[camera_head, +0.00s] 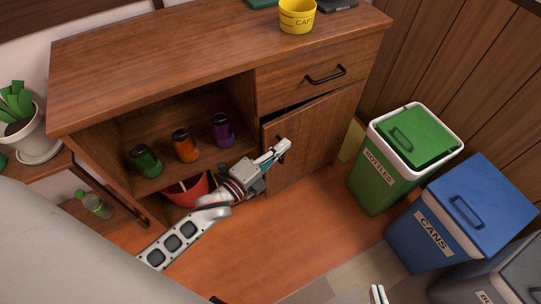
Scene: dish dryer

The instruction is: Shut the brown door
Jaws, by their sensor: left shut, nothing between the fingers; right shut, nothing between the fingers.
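The brown door (318,132) is the lower right front of the wooden cabinet, below the drawer. It stands slightly ajar: a dark wedge-shaped gap shows along its top, with the left edge standing out from the cabinet. My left gripper (281,149) is shut and empty, in front of the door's left edge near a dark handle that it partly hides. I cannot tell whether it touches the door. My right gripper (378,293) shows only as fingertips at the bottom edge, shut and well away from the door.
The cabinet's open shelf holds a green can (146,161), an orange can (185,146) and a purple can (222,130). A red container (186,190) stands below. The green bin (385,165) and blue bin (430,225) stand to the right. A yellow cup (297,16) is on top.

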